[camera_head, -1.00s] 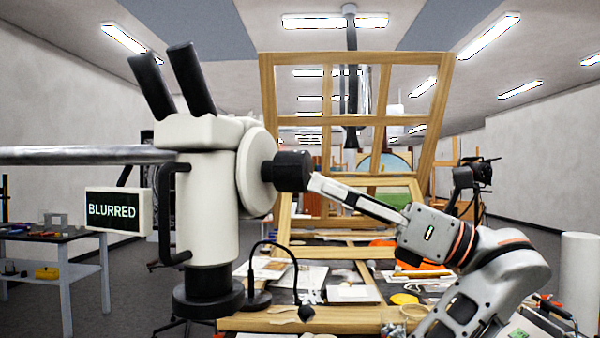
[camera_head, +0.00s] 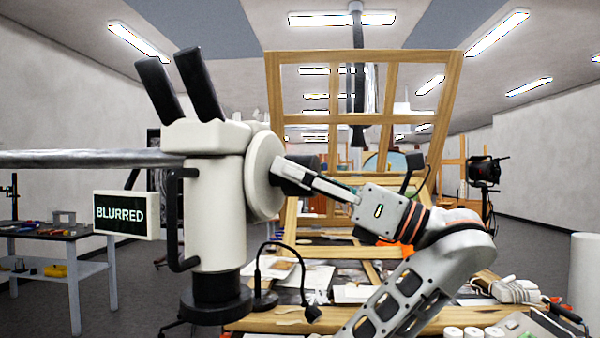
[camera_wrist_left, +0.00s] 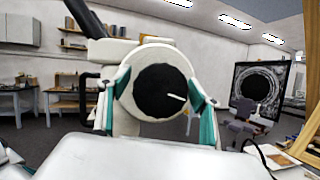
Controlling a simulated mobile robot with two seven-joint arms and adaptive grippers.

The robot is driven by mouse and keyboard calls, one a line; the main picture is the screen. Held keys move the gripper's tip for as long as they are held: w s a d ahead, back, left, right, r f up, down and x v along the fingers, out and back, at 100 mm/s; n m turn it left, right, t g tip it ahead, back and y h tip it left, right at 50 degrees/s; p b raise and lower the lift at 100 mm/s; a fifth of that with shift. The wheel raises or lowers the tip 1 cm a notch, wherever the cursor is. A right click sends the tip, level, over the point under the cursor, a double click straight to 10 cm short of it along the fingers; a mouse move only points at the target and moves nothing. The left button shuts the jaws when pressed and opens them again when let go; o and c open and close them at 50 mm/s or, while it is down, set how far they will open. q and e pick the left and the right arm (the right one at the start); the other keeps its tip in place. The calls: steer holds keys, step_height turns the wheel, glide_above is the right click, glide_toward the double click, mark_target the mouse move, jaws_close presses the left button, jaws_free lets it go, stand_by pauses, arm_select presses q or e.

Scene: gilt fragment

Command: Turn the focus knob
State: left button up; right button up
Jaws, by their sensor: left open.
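The focus knob (camera_head: 291,178) is a black cylinder on the round white housing on the right side of a white microscope (camera_head: 215,205). The left wrist view shows the knob (camera_wrist_left: 160,91) face-on, with a white mark pointing right and slightly down. My left gripper (camera_head: 294,171) is open at the knob. In the wrist view, its teal-padded fingers stand on either side of the knob, with gaps visible between pads and knob. The fingers partly cover the knob in the head view. A small screen (camera_head: 125,214) on the microscope reads "BLURRED". My right gripper is not in view.
A wooden frame (camera_head: 447,110) stands behind my arm. A bench with papers and a black gooseneck lamp (camera_head: 284,247) lies below. A horizontal metal bar (camera_head: 80,159) meets the microscope from the left. A side table (camera_head: 40,232) with tools stands at left.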

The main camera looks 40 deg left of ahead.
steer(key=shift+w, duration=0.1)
arm_select(q)
steer(key=c, duration=1.1)
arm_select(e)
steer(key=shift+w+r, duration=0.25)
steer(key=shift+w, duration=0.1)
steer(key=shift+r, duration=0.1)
